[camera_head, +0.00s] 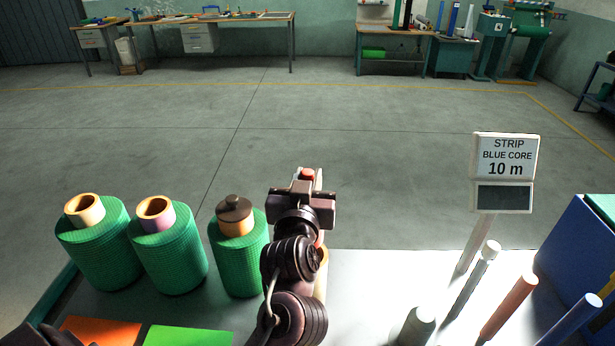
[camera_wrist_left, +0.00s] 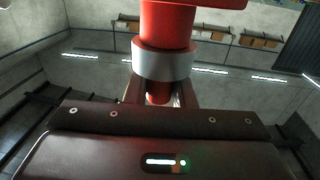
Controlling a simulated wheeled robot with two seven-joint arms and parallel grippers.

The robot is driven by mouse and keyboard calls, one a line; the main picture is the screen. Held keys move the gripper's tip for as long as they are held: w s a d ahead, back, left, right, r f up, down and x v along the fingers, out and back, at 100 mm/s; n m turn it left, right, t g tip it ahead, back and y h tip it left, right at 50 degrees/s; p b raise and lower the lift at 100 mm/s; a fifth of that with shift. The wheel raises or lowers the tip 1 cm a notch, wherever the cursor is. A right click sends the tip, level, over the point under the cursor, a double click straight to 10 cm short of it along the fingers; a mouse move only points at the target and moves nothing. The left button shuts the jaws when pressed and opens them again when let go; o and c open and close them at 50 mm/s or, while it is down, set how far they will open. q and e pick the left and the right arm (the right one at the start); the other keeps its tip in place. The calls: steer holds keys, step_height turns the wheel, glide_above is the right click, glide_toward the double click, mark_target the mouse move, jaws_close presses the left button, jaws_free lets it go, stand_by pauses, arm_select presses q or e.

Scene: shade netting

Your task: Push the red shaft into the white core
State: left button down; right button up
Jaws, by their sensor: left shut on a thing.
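My left gripper (camera_head: 308,186) is shut on the red shaft (camera_head: 307,174), whose red top shows between the jaws. In the left wrist view, the red shaft (camera_wrist_left: 167,28) rises upright from the left gripper (camera_wrist_left: 160,95), with a grey collar around it and a wider red flange at the top. My own arm hides much of what is below the gripper. A pale cream cylinder (camera_head: 322,274) shows partly behind my arm; I cannot tell whether it is the white core. My right gripper is not in view.
Green netting rolls (camera_head: 168,252) stand at left, one with a dark cap (camera_head: 234,208). Orange (camera_head: 98,331) and green (camera_head: 190,335) panels lie in front. At right are a sign (camera_head: 505,156), several upright rods (camera_head: 510,306) and a blue bin (camera_head: 580,250). Floor beyond is clear.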

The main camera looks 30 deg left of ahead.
arm_select(q)
steer(key=shift+f+b, duration=0.8)
steer(key=shift+f, duration=0.6)
steer(key=shift+f, duration=0.85)
stand_by(0.3)
steer(key=shift+f+b, duration=0.6)
steer(key=shift+f, duration=0.35)
steer(key=shift+f+b, duration=1.3)
steer(key=shift+f, duration=0.9)
stand_by(1.0)
steer(key=shift+f, duration=0.35)
steer(key=shift+f+b, duration=0.45)
steer(key=shift+f, duration=0.05)
